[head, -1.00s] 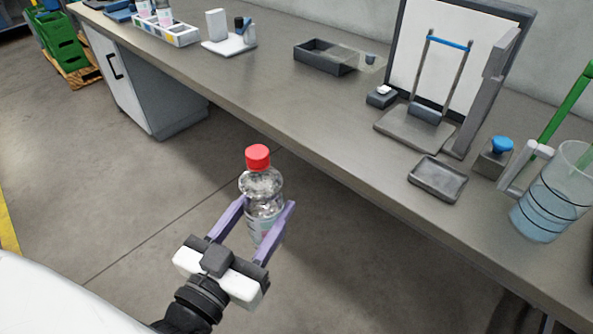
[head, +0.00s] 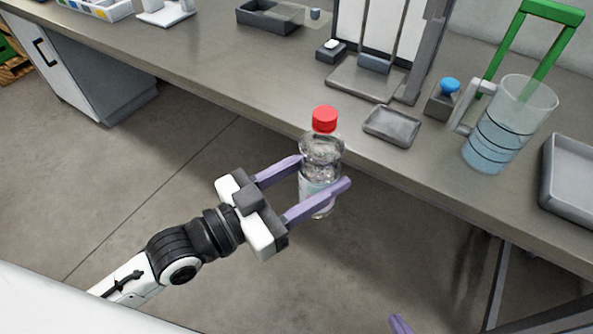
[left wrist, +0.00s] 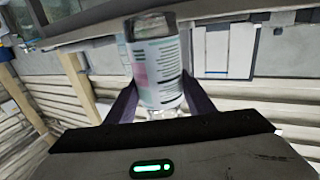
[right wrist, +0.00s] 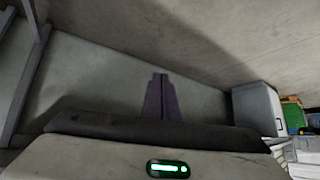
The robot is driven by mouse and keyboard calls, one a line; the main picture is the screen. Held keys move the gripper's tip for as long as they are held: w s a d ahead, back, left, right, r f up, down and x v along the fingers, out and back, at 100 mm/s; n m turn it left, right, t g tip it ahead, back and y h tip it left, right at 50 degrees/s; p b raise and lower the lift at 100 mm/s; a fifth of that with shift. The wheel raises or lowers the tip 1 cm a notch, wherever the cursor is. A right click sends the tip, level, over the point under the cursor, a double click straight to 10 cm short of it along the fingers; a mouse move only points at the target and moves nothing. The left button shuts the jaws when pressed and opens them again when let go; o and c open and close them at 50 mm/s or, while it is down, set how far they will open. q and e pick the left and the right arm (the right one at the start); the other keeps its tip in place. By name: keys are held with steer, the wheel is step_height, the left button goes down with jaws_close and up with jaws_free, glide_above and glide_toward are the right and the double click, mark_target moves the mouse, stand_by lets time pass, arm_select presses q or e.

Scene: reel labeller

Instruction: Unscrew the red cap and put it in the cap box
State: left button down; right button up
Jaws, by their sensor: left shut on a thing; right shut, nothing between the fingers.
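A clear bottle (head: 321,150) with a red cap (head: 325,119) is upright in the head view, held in front of the bench edge. The red cap sits on the bottle's neck. My left gripper (head: 322,178) is shut on the bottle's lower body, one purple finger on each side. The left wrist view shows the bottle's printed label (left wrist: 158,72) between the fingers. My right gripper (right wrist: 161,97) is shut and empty in the right wrist view, its fingers together above the floor. Only a purple fingertip of it (head: 399,324) shows at the bottom of the head view. I cannot tell which container is the cap box.
On the bench (head: 215,75) stand a small grey tray (head: 392,126), a dark open box (head: 268,17), a stand with metal posts (head: 372,75), a blue-topped block (head: 446,98), a beaker of blue liquid (head: 500,135) and a larger grey tray (head: 572,178).

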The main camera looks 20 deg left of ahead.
steer(key=o, duration=0.7)
steer(key=shift+o, duration=1)
steer(key=shift+w+a+r, duration=0.1)
steer(key=shift+a, duration=0.05)
steer(key=w+a+r+m+y, duration=0.2)
steer(key=w+a+r+y, duration=0.2)
steer(key=w+a+r, duration=0.8)
steer(key=w+a+r+m+y, duration=0.4)
steer(key=w+r, duration=0.3)
steer(key=r, duration=1.1)
steer(key=w+a+r+m+y, duration=0.1)
steer(key=w+a+r+y, duration=0.4)
steer(key=w+a+r, duration=0.7)
steer(key=s+r+n+g, duration=0.1)
steer(key=s+r+g, duration=0.25)
steer(key=r, duration=0.45)
step_height(320, 180, up, 3)
steer(key=m+g+h, duration=0.5)
steer(key=m+h, duration=0.3)
steer(key=h, duration=0.7)
glide_above(325, 113)
steer(key=shift+w+a, duration=0.1)
steer(key=shift+a, duration=0.05)
steer(key=shift+f+m, duration=0.15)
steer(key=shift+m, duration=0.15)
step_height(325, 113, down, 8)
steer(key=shift+r, duration=0.2)
